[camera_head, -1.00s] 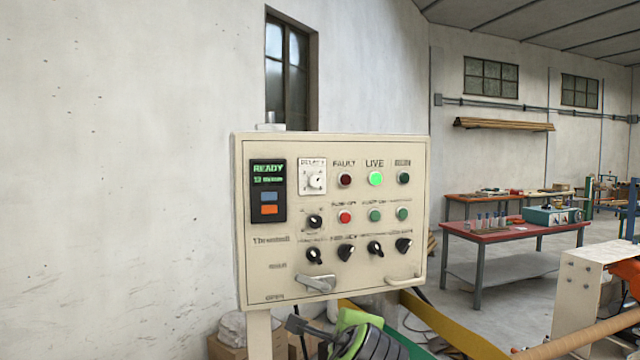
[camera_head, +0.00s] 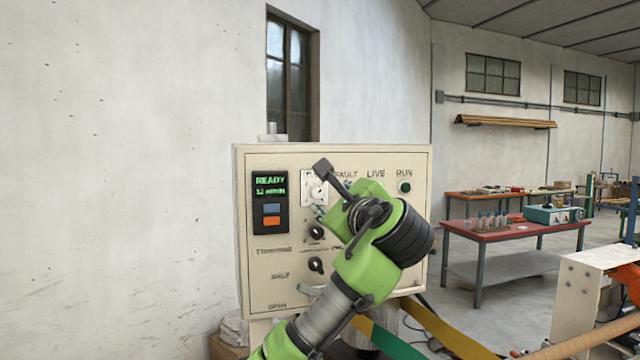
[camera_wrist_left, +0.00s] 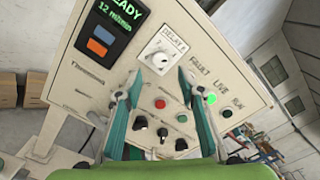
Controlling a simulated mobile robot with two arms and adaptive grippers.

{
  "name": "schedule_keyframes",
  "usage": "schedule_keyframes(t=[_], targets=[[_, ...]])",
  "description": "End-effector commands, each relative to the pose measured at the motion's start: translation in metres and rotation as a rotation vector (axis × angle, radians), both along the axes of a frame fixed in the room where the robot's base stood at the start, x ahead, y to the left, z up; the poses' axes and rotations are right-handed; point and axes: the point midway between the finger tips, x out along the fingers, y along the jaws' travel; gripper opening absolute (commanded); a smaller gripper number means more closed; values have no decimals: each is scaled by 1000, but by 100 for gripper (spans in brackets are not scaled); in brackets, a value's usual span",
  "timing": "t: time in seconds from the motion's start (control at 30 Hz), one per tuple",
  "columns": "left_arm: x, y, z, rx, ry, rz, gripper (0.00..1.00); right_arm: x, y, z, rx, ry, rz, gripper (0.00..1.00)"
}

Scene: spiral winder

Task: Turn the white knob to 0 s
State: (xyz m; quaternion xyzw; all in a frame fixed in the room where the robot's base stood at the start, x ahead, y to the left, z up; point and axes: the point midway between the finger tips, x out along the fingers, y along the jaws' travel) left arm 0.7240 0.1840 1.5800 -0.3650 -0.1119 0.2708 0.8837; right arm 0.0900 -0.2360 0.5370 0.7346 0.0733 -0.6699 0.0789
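The white knob (camera_head: 318,192) sits on a white square plate labelled DELAY s, upper middle of the cream control panel (camera_head: 262,225). In the left wrist view the knob (camera_wrist_left: 160,61) shows just beyond the fingertips. Which mark it points to is too small to read. My left gripper (camera_head: 321,190) comes up from below in front of the panel, its fingers spread. In the left wrist view the gripper (camera_wrist_left: 158,78) has its teal fingers apart with nothing between them; the tips are near the plate, contact unclear. My right gripper is not in view.
The display (camera_head: 270,187) reads READY, 12 m/min. Black knobs, a red button (camera_wrist_left: 160,104) and lit green LIVE lamp (camera_wrist_left: 212,98) lie close around the gripper. My arm hides much of the panel's middle. A red-topped table (camera_head: 510,232) stands farther right.

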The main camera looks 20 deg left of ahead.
Motion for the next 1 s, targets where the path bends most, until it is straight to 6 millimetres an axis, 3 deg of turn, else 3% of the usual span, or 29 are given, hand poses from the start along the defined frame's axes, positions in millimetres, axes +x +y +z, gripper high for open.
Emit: schedule_keyframes(t=[0.03,0.3,0.73,0.77,0.9,1.0], targets=[[9,8,5,1,5,4,36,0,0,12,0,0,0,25],[45,31,3,0,2,1,36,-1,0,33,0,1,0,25],[54,37,-1,-2,-1,-1,36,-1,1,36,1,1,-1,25],[54,37,-1,-2,-1,-1,33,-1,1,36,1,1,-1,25],[54,37,-1,-2,0,0,0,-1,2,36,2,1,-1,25],[54,37,-1,-2,0,0,0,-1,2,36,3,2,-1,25]])
